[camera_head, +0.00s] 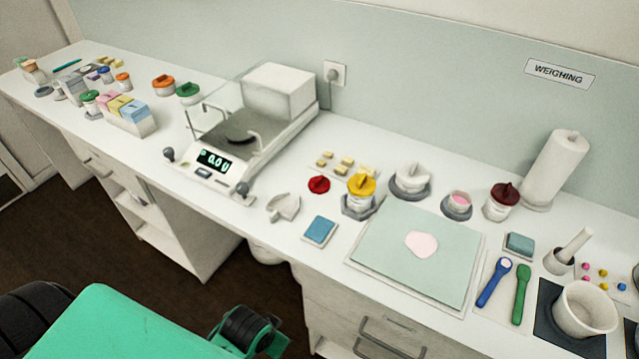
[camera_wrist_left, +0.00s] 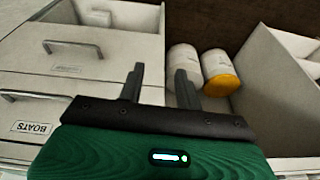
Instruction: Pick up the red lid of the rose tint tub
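A small bright red lid (camera_head: 319,184) with a raised grip lies on the white counter in the head view, right of the balance and left of a yellow-lidded tub (camera_head: 360,192). An open tub with pink contents (camera_head: 459,201) stands in a grey holder farther right; I cannot read its label. My left gripper (camera_wrist_left: 160,75) is open and empty in the left wrist view, facing drawers and an open compartment. It is away from the lid, which that view does not show. My right gripper is not in view.
A balance (camera_head: 225,140) reading 0.0 stands left of the lid. A scoop (camera_head: 284,207) and a blue pad (camera_head: 320,230) lie in front. A green mat (camera_head: 420,275) and a dark-red-lidded tub (camera_head: 502,202) are to the right. White containers (camera_wrist_left: 219,70) show in the compartment.

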